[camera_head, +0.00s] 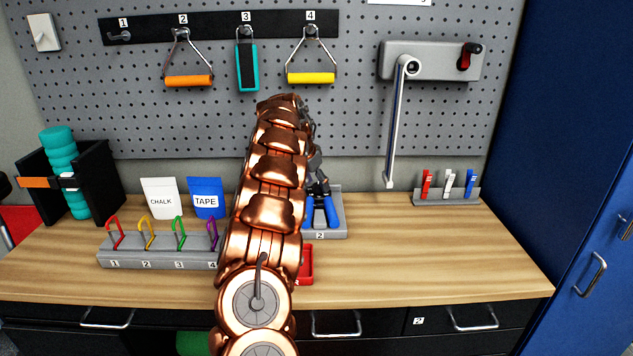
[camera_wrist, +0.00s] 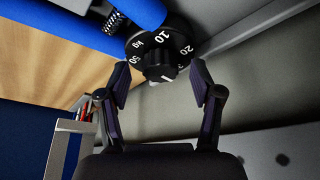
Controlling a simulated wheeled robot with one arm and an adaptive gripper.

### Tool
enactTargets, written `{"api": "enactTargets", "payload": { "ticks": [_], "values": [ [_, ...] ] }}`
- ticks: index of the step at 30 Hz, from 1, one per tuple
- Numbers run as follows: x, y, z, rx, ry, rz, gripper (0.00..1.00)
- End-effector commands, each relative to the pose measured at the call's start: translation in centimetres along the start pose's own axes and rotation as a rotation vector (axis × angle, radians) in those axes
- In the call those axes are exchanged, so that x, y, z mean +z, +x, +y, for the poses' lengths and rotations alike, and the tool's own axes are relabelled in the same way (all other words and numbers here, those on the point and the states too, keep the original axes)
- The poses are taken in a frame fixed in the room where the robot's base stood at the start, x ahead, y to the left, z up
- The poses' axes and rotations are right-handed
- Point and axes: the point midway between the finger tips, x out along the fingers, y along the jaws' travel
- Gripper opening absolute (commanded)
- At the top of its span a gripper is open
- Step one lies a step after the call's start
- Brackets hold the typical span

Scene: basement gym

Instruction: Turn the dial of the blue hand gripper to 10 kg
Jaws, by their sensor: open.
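The blue hand gripper (camera_head: 322,212) stands in a grey holder (camera_head: 336,229) marked 2 in the head view, partly hidden behind my arm. In the wrist view its blue handle (camera_wrist: 62,27) and black dial (camera_wrist: 175,30) show at the top. White figures 50, 10 and 20 and the letters kg are readable on the dial. A black knob (camera_wrist: 158,62) with a short white mark sits at its middle; I cannot tell which figure the mark points to. My gripper (camera_wrist: 160,80) is open, with one finger on each side of the knob, apparently not touching it.
A red tray (camera_head: 306,263) lies in front of the holder, partly behind my arm. A rack with coloured carabiners (camera_head: 160,257) is on the left. A grey wall device with a hanging lever (camera_head: 393,130) is on the right. The bench's right front (camera_head: 430,260) is clear.

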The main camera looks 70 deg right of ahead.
Motion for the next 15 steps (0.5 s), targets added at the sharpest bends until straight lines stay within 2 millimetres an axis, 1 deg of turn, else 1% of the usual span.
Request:
{"api": "enactTargets", "payload": {
  "ticks": [3, 10, 15],
  "values": [
    [-0.08, 0.52, 0.01, -0.002, 0.001, 0.001, 0.65],
    [-0.07, 0.59, -0.02, -0.002, 0.002, 0.002, 0.64],
    [-0.07, 0.58, -0.02, -0.002, 0.001, 0.002, 0.46]
  ]
}}
